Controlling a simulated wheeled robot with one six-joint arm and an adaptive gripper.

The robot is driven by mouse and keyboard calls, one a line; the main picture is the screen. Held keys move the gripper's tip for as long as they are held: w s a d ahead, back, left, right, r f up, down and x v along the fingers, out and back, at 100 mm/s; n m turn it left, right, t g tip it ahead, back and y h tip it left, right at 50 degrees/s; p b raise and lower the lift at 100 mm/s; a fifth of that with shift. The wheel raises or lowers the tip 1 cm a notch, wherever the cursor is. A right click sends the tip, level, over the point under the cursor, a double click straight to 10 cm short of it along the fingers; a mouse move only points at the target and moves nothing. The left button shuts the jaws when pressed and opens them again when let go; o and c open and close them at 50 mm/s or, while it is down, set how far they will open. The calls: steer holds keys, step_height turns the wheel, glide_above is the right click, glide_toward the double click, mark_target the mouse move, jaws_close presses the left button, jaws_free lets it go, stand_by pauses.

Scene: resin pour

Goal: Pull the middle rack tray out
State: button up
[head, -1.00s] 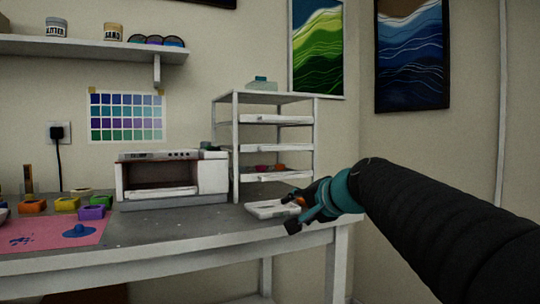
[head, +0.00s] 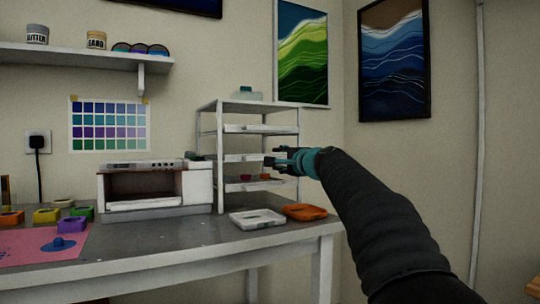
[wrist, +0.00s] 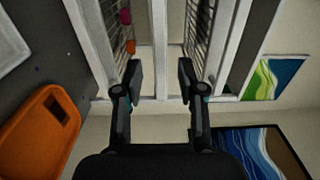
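The white open rack (head: 219,165) stands on the right part of the workbench with white trays at several levels. The middle rack tray (head: 239,158) sits in the rack at mid-height. My gripper (head: 277,158) is at its right front, level with it. In the wrist view my gripper (wrist: 159,75) is open, with fingers spread. A pale bar, apparently the edge of the middle tray (wrist: 160,50), runs between the fingers with a gap on each side. I cannot tell its exact depth between them.
The lower rack tray (head: 236,186) holds small red and orange pieces. A white tray (head: 257,219) and an orange tray (head: 304,212) lie on the bench below. A small white oven (head: 142,188) stands left of the rack. The wall (head: 350,135) is close behind.

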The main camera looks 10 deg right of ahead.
steer(key=shift+p+x, duration=0.95)
steer(key=shift+x, duration=2.1)
jaws_close()
